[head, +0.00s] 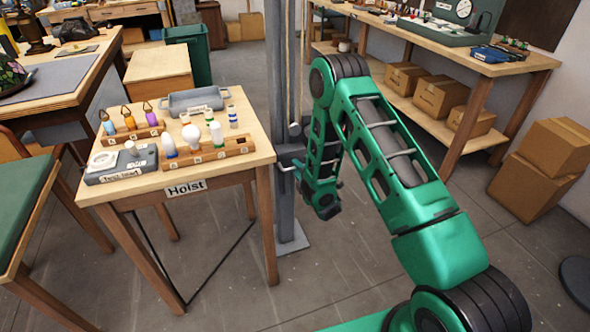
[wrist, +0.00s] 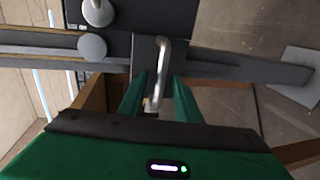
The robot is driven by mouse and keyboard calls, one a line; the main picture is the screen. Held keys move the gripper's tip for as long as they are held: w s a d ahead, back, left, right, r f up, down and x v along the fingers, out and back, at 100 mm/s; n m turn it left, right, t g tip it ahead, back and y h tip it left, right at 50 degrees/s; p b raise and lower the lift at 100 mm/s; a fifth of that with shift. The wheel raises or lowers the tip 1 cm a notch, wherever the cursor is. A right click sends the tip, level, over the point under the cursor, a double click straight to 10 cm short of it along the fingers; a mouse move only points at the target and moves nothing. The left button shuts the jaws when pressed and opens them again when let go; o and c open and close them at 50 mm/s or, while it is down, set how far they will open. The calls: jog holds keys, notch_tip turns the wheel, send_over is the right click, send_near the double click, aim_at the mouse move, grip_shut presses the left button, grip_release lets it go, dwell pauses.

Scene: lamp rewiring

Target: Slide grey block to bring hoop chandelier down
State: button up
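The grey block (head: 291,154) sits on the upright grey post (head: 284,205), beside the table marked "Hoist". In the wrist view, the dark grey block (wrist: 155,17) is at the top, with a bent metal handle (wrist: 163,62) reaching down from it. My gripper (wrist: 160,88) is at the handle. Its two green fingers stand apart on either side of the handle, with a visible gap, and I see no clear grip. In the head view the fingers are small and partly hidden at the post. The hoop chandelier is not in view.
The hoist table (head: 225,168) stands just left of the post, holding bulbs in wooden racks (head: 207,152), a tester (head: 120,165) and a grey tray (head: 195,101). Cardboard boxes (head: 555,150) stand at the right by a workbench (head: 480,65). The floor between is clear.

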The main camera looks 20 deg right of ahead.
jog(key=shift+x, duration=1.2)
grip_shut()
